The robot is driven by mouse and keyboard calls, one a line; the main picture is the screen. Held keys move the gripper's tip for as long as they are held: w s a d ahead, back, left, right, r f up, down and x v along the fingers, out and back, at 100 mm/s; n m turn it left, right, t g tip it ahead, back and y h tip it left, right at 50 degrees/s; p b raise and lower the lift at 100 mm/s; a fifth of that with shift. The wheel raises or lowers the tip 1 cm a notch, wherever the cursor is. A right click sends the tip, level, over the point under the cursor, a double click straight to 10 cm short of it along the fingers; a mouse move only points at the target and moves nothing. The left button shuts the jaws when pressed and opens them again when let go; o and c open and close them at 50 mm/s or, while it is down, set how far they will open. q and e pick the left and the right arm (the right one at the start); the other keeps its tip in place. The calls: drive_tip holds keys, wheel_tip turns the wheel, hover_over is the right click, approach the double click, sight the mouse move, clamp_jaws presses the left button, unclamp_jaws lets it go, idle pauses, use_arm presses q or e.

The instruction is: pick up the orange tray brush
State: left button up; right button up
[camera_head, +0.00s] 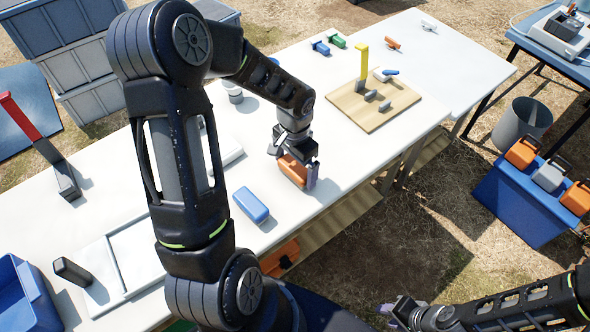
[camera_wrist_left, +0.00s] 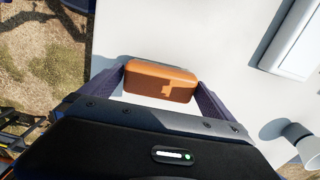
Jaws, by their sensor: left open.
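The orange tray brush (camera_head: 291,169) looks like a rounded orange block on the white table, near its front edge. My left gripper (camera_head: 299,172) is right over it and partly hides it in the head view. In the left wrist view the brush (camera_wrist_left: 160,80) lies crosswise between the two spread fingers of my left gripper (camera_wrist_left: 163,88). The jaws are open, one finger close to each end of the brush; contact cannot be told. My right gripper (camera_head: 404,312) is low at the bottom right, away from the table, and its jaws are too small to judge.
A similar blue block (camera_head: 250,205) lies on the table nearby. A wooden board (camera_head: 360,112) with a yellow-handled tool (camera_head: 363,65) is further back. A red-handled tool (camera_head: 38,145) stands at the left. A blue crate (camera_head: 520,205) with orange and grey containers stands right.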

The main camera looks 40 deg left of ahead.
sight(295, 166)
use_arm(q)
drive_tip(key=shift+c, duration=0.6)
drive_tip(key=c, duration=1)
drive_tip(key=shift+r, duration=0.15)
wheel_tip(295, 166, up, 10)
drive_tip(key=shift+f, duration=0.1)
